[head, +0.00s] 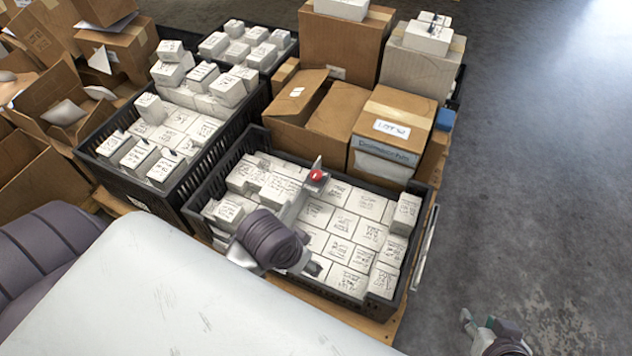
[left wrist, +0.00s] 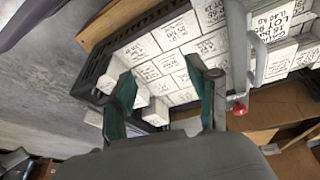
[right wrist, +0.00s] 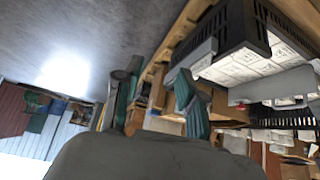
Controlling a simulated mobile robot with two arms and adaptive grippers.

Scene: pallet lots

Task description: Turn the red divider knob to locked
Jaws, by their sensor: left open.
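The red knob (head: 316,176) sits at the top of an upright grey divider (head: 294,208) in the front black crate (head: 428,215). In the left wrist view the knob (left wrist: 238,107) is just right of the right finger, apart from the space between the fingers. The knob's locked mark is not readable.
White labelled boxes (head: 342,222) fill both sides of the divider. A second black crate (head: 212,150) stands at the left. Cardboard cartons (head: 390,125) stand behind the knob. Open cartons (head: 62,100) lie far left. Grey floor (head: 540,170) at the right is clear.

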